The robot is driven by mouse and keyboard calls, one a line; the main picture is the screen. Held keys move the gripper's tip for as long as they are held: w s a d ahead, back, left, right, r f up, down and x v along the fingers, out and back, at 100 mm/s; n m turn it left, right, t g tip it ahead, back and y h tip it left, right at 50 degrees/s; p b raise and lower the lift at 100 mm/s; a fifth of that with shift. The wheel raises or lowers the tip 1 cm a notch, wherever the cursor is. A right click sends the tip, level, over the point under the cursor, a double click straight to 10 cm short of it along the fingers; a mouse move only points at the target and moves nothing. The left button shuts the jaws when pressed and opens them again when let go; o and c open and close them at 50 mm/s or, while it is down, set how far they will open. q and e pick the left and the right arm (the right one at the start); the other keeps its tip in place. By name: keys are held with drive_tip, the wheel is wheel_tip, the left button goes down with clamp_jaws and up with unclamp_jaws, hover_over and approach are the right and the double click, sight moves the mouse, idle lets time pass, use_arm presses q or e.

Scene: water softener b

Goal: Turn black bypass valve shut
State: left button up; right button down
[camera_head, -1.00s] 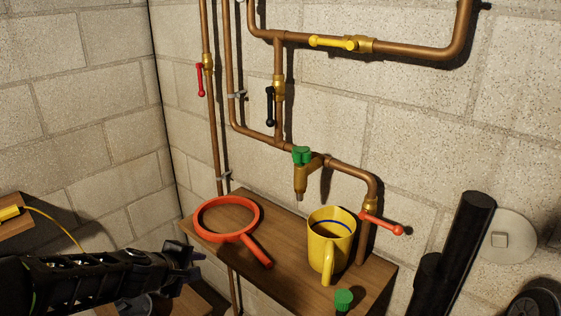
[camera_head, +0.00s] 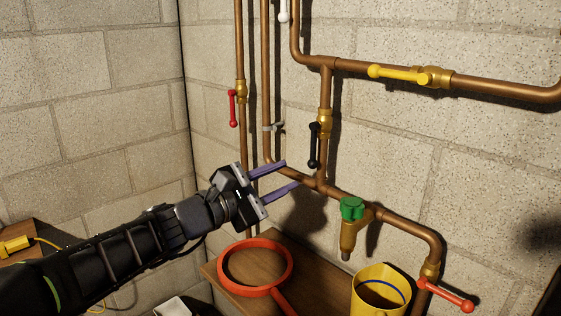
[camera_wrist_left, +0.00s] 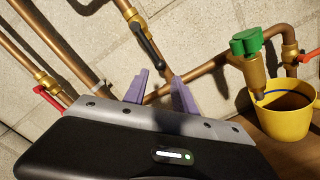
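The black bypass valve handle (camera_head: 314,146) hangs straight down, in line with the vertical copper pipe, below its brass valve body (camera_head: 324,121). It also shows in the left wrist view (camera_wrist_left: 147,44), just beyond the fingertips. My left gripper (camera_head: 288,176) is open, with two purple fingers apart and nothing between them. Its fingertips are to the left of and slightly below the handle's lower end, and I see no contact. My right gripper is not in view.
A red lever (camera_head: 232,108) hangs on the pipe at left; a yellow lever (camera_head: 391,73) lies along the upper pipe. A green-knobbed tap (camera_head: 352,208) and another red lever (camera_head: 446,295) are right. A wooden shelf (camera_head: 316,283) holds a red ring (camera_head: 288,262) and yellow mug (camera_head: 374,301).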

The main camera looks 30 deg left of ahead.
sight(309, 165)
use_arm(q)
drive_tip(key=x, duration=0.7)
drive_tip(key=shift+w+r+p, duration=0.1)
drive_tip(key=shift+p, duration=0.2)
drive_tip(key=shift+w, duration=0.25)
drive_tip(key=shift+c, duration=0.2)
drive_tip(key=shift+w+d, duration=0.1)
drive_tip(key=shift+c, duration=0.8)
drive_tip(key=c, duration=0.4)
